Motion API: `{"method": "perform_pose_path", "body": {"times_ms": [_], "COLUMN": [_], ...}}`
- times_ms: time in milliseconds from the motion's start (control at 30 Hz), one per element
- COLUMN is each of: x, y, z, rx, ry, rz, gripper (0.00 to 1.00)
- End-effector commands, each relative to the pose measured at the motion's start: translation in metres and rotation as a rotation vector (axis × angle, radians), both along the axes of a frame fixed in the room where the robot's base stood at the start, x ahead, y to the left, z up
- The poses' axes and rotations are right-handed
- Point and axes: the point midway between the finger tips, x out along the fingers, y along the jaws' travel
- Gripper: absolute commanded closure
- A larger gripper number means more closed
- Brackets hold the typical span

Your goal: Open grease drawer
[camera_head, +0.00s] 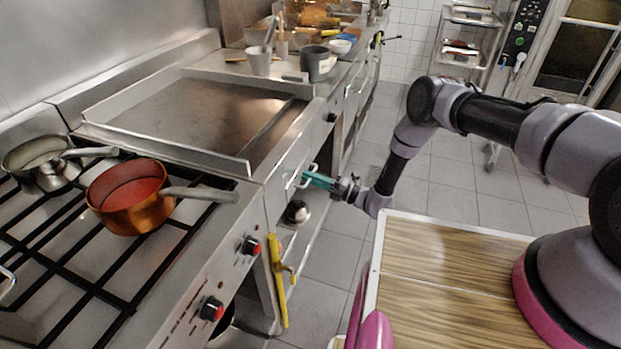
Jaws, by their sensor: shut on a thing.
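The grease drawer (277,196) is in the front of the griddle unit, below the griddle plate (205,120). It has a small pale handle (294,180) on its face. My gripper (308,178) has teal fingers and is shut on the drawer handle. My arm reaches in from the right, with the wrist just in front of the drawer. The drawer front looks about flush with the unit; how far it stands out is hard to tell from this angle. The fingers partly hide the handle.
A copper pot (130,198) and a steel pan (42,160) stand on the stove at left. A yellow bar (277,280) hangs at the stove front, below and left of my gripper. A wooden top (450,290) lies at front right. Tiled floor is clear behind my arm.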

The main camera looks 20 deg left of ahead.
Motion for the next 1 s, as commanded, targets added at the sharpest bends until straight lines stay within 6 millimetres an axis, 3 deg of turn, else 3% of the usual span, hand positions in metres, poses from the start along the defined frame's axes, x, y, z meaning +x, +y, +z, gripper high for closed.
{"method": "perform_pose_path", "body": {"times_ms": [767,1000], "x": [0.0,-0.001], "y": [-0.001,-0.024], "z": [0.0,0.0], "rx": [-0.001,-0.001], "ry": [0.0,0.003], "rz": [-0.001,-0.005], "gripper": [1.0,1.0]}}
